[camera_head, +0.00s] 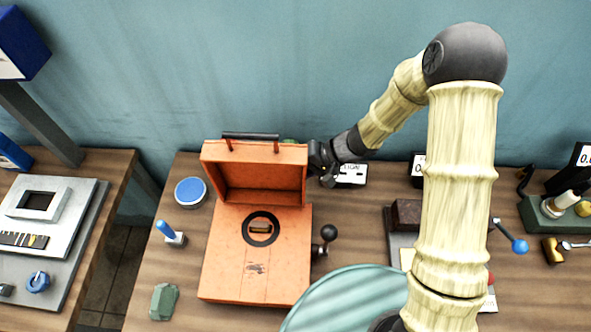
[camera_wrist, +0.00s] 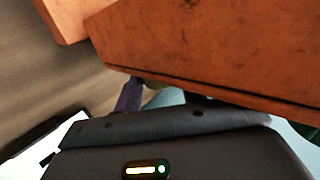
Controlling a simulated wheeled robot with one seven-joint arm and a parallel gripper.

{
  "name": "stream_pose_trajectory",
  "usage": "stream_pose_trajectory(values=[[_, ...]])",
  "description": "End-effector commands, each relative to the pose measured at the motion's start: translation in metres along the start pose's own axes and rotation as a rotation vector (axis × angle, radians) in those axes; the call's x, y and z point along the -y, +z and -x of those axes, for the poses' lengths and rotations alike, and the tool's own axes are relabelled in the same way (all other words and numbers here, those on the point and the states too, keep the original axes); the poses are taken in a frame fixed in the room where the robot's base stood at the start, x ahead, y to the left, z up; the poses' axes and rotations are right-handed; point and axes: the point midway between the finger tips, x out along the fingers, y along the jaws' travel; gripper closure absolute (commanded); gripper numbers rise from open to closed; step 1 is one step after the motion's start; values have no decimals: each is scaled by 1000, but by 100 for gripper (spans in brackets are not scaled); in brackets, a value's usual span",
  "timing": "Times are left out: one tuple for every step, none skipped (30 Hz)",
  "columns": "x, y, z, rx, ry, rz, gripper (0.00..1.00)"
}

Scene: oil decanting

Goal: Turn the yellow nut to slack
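I cannot make out the yellow nut for certain in either view. An orange box (camera_head: 255,262) stands on the table with its lid (camera_head: 255,152) raised, and it hides most of what is behind it. A bit of something green (camera_head: 290,142) shows behind the lid's top right corner. My gripper (camera_head: 318,160) is at the lid's right edge, with its fingertips largely hidden. In the wrist view, the orange panel (camera_wrist: 220,45) fills the top, close to my dark gripper body. A purple piece (camera_wrist: 130,95) and a pale green-blue piece show in the gap between.
A blue-topped round tin (camera_head: 190,191), a blue-handled switch (camera_head: 170,235) and a green block (camera_head: 164,301) stand left of the box. A black-knobbed lever (camera_head: 328,234) sticks out at its right. At far right, a green stand (camera_head: 555,215) carries a yellow round part (camera_head: 583,209).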

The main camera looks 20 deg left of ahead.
Motion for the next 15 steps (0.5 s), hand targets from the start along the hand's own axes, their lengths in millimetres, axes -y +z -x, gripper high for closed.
stream_pose_trajectory(values=[[0,0,0,0,0,0,70],[0,0,0,0,0,0,76],[0,0,0,0,0,0,84],[0,0,0,0,0,0,86],[0,0,0,0,0,0,86],[0,0,0,0,0,0,85],[0,0,0,0,0,0,85],[0,0,0,0,-1,0,85],[0,0,0,0,-4,0,85],[0,0,1,0,-6,-1,85],[0,0,1,0,-9,0,85],[0,0,1,-1,-15,0,85],[0,0,1,-1,-20,0,85],[0,0,1,-1,-27,-1,85],[0,0,1,0,-38,-1,85]])
